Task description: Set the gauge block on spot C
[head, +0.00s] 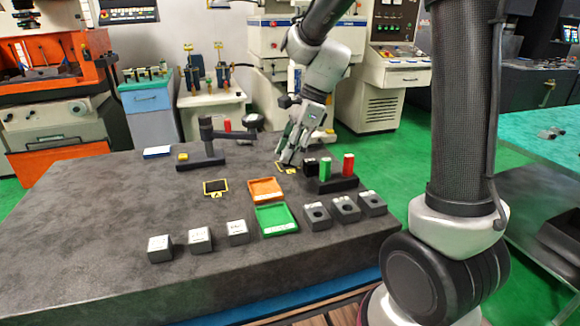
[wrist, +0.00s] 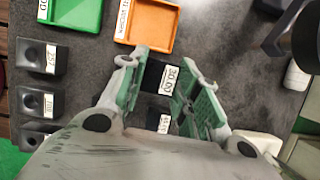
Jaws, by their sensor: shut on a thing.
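My gripper (head: 290,156) is low over the far part of the dark table, at a yellow-edged spot (head: 280,167) whose letter I cannot read. In the wrist view my gripper (wrist: 168,90) is shut on a dark gauge block (wrist: 172,77) with a white label that seems to read 30.00. The block sits between the two greenish fingers. In the head view I cannot make the block out apart from the fingers. I cannot tell whether it touches the table. Another yellow-edged spot (head: 215,187), apparently marked A, lies bare to the left.
A holder (head: 335,185) with green and red cylinders stands just right of my gripper. An orange tray (head: 265,190) and green tray (head: 276,218) lie nearer. Grey blocks (head: 200,240) and dark holed blocks (head: 345,208) line the front. A dark stand (head: 206,140) is left.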

